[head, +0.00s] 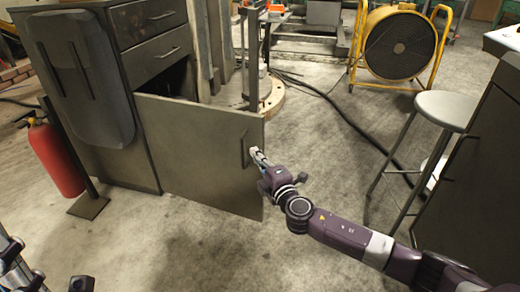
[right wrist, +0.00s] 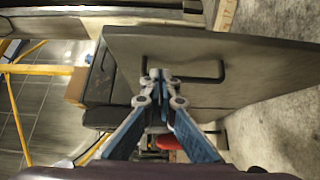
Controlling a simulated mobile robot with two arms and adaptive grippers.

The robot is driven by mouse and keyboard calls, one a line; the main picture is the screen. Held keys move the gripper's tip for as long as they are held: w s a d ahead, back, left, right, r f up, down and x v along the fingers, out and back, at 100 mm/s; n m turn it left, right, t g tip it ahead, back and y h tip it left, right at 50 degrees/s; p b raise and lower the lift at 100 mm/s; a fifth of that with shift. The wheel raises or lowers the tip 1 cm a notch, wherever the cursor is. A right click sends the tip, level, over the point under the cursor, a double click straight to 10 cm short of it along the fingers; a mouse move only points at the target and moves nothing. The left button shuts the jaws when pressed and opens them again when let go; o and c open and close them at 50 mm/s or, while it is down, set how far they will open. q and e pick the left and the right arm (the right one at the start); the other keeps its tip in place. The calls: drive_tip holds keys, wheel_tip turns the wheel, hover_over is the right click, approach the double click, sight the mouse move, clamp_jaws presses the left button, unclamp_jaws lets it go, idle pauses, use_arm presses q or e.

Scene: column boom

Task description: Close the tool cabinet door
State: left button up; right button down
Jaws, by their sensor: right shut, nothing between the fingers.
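The grey tool cabinet (head: 112,120) stands at the left in the head view. Its lower door (head: 195,150) is swung wide open, showing a dark opening behind it. A dark bar handle (head: 245,148) sits near the door's free edge; it also shows in the right wrist view (right wrist: 222,70). My right gripper (head: 254,152) is shut and empty at the handle, its fingertips (right wrist: 161,74) overlapping one end of it in the wrist view. I cannot tell whether they touch. Part of my left gripper (head: 14,262) shows at the lower left corner; its fingers are not clear.
A red fire extinguisher (head: 55,160) stands left of the cabinet. A stool (head: 446,108) and a yellow-framed fan (head: 398,45) are at the right, with black cables (head: 345,115) on the floor. The floor in front of the door is clear.

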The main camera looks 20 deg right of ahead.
sight(255, 140)
drive_tip(key=w+d, duration=0.1)
drive_tip(key=w+d+b, duration=0.1)
drive_tip(key=w, duration=0.1)
drive_tip(key=shift+w+f, duration=0.1)
drive_tip(key=shift+f, duration=0.05)
drive_tip(key=shift+w+d, duration=0.3)
drive_tip(key=shift+d, duration=0.05)
drive_tip(key=shift+b, duration=0.3)
